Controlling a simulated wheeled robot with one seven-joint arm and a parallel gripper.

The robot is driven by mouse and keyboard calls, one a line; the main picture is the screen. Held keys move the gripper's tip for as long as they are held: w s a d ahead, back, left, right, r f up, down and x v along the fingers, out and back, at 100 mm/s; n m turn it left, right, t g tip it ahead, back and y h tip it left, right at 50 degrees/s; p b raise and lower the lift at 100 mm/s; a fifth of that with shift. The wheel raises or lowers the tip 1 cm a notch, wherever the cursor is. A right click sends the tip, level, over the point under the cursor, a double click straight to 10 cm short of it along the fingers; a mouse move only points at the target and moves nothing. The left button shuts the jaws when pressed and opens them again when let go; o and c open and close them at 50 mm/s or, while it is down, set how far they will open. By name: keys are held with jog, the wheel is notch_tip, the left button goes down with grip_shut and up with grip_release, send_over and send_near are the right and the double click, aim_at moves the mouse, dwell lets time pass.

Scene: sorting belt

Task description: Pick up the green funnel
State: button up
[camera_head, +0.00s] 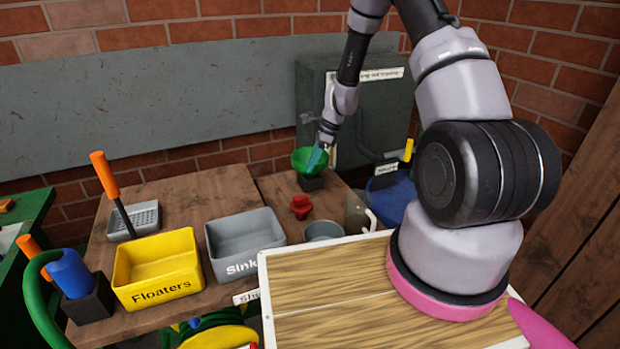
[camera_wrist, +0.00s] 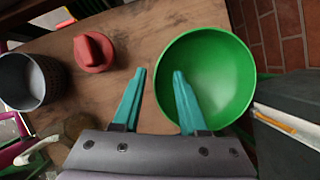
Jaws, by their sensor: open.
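The green funnel (camera_head: 299,158) sits wide end up in a small dark block (camera_head: 311,183) on the back of the wooden table. My gripper (camera_head: 318,157) is over the funnel's right part in the head view. In the wrist view the round green bowl (camera_wrist: 222,72) fills the upper right. My gripper's teal fingers (camera_wrist: 160,72) are apart there, with the bowl's left rim between them. The right finger overlaps the bowl's inside, and the left finger is outside the rim. I cannot tell whether either finger touches it. The funnel's spout is hidden.
A red knobbed piece (camera_head: 301,206) and a grey cup (camera_head: 323,231) stand nearby. The yellow Floaters bin (camera_head: 190,283) and a grey bin (camera_head: 262,262) are left. A blue container (camera_head: 392,200) and a large dark grey box (camera_head: 312,95) are close on the right and behind.

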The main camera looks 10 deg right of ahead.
jog(key=shift+a+f, duration=0.25)
jog(key=shift+f, duration=0.4)
grip_shut()
dwell(0.9)
